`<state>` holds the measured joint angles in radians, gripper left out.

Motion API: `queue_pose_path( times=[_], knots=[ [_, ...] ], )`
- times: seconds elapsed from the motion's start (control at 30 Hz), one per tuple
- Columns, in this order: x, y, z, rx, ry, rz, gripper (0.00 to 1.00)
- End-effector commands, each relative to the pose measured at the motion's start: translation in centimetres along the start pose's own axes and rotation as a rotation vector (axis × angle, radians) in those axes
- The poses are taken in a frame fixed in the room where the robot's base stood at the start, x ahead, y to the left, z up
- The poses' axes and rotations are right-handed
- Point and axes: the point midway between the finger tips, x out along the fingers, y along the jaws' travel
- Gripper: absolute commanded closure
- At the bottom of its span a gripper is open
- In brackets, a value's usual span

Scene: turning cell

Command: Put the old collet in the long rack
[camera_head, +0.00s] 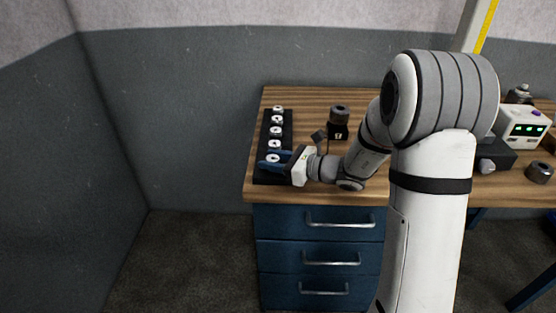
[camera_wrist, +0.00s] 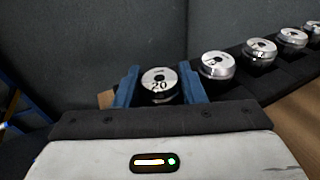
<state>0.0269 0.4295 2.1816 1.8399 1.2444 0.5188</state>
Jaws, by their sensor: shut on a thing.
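A silver collet marked 20 (camera_wrist: 159,85) is between the blue fingers of my gripper (camera_wrist: 162,88), which is shut on it. In the head view my gripper (camera_head: 274,160) is at the near end of the long black rack (camera_head: 260,150), over the table's left side. The held collet (camera_head: 273,158) is in line with the rack's row and looks upright. The fingers hide its lower part, so I cannot tell whether it is fully seated. Several other silver collets (camera_wrist: 218,66) stand in the rack beyond it, in a row running right in the wrist view.
A dark cylindrical part on a small black block (camera_head: 338,131) stands right of the rack. A device with a green display (camera_head: 523,128) and a dark metal ring (camera_head: 540,172) are at the far right. Bare wooden tabletop (camera_head: 310,98) lies behind. Blue drawers (camera_head: 320,255) are below.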

Motion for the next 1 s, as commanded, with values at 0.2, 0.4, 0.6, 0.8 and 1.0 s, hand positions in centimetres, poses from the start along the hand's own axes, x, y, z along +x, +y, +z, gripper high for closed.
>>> queue_pose_path(
  times=[0.2, 0.4, 0.6, 0.8, 1.0],
  knots=[
    [0.0, 0.0, -0.2, -0.001, -0.001, -0.001, 0.9],
    [0.0, -0.1, -0.2, -0.001, 0.0, -0.001, 0.54],
    [-0.1, -0.1, -0.1, 0.0, 0.0, -0.002, 0.54],
    [-1.8, -0.2, 0.1, -0.001, 0.0, -0.006, 0.54],
    [-6.3, -0.2, 0.1, 0.0, 0.0, -0.008, 0.54]
  ],
)
